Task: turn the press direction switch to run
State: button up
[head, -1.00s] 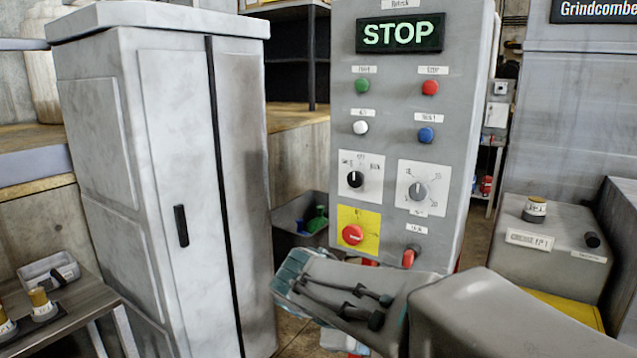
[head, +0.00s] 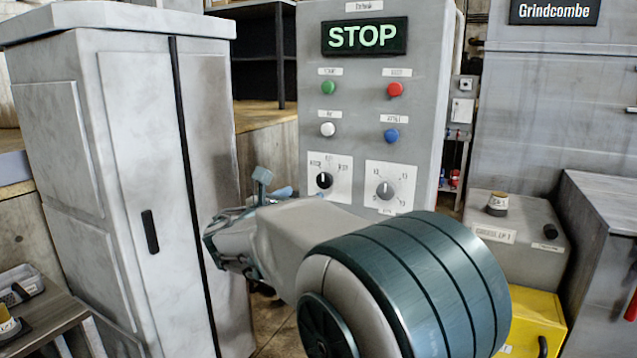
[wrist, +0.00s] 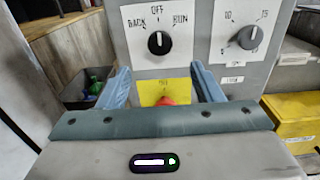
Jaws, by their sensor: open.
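The press direction switch is a black round knob (head: 324,181) on a white plate on the grey control panel. In the wrist view the knob (wrist: 159,42) has BACK at its left, OFF above and RUN at its right. Its white pointer line stands upright, at OFF. My gripper (head: 271,187) is open and empty, left of the knob in the head view. In the wrist view its two fingers (wrist: 161,68) stand apart, below and to either side of the knob, not touching it.
A second dial (wrist: 249,38) sits right of the switch. A red button (wrist: 165,101) on a yellow plate is partly hidden below the knob. A grey cabinet (head: 105,170) stands left. A yellow box (head: 530,325) and lit STOP sign (head: 365,37) also show.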

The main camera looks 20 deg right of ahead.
aim_at(323, 182)
jog(key=p+x, duration=0.1)
jog(key=x, duration=0.8)
jog(key=shift+w+d, duration=0.1)
jog(key=shift+d, duration=0.15)
jog(key=shift+f, duration=0.1)
jog(key=c, duration=1)
